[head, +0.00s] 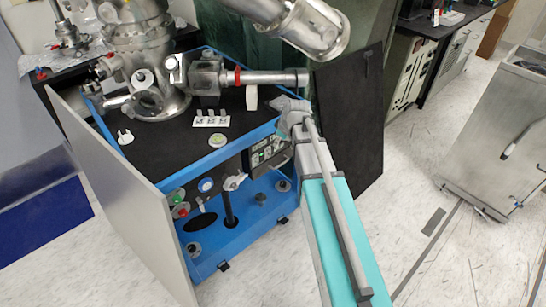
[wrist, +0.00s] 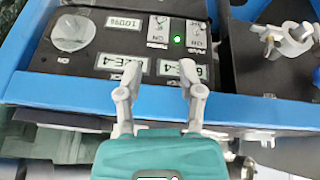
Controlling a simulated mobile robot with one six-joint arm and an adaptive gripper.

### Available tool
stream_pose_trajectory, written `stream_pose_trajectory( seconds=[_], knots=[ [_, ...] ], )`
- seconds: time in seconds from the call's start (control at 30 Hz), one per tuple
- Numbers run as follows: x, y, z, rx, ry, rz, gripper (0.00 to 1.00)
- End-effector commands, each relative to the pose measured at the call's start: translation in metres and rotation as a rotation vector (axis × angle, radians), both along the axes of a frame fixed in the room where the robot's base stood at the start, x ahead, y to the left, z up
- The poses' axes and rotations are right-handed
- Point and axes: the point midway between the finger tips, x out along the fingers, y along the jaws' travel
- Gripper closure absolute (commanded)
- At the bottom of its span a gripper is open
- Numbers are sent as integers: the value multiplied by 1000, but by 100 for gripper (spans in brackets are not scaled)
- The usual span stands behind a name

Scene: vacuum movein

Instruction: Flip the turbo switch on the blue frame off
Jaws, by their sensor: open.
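In the wrist view, a black control panel (wrist: 105,65) on the blue frame (wrist: 60,97) shows upside down. Two small white switch plates, one on the left (wrist: 158,31) and one on the right (wrist: 195,33), sit near its top with a lit green light (wrist: 178,39) between them. I cannot read which one is turbo. My gripper (wrist: 163,78) is open and empty, its two grey fingertips in front of the displays, below the switches in the picture. Contact cannot be told. In the head view, the panel (head: 267,150) sits inside the blue frame (head: 247,133), partly hidden; my fingers are not clear there.
A large round knob (wrist: 72,32) is left of the switches. A metal valve (wrist: 290,38) stands at the right. In the head view, a steel chamber (head: 140,50) stands on the frame, a grey side panel (head: 125,190) leans left, and open floor lies right.

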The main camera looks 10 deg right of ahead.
Motion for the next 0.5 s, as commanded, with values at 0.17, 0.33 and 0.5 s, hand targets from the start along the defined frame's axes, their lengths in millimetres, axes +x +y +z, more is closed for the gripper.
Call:
stream_pose_trajectory(
  seconds=[0.17, 0.33, 0.5],
  knots=[
    [6, 3, -18, 0, 0, 0, 51],
    [11, 5, -31, 0, 0, 0, 51],
    [16, 7, -44, 0, 0, 0, 51]
  ],
)
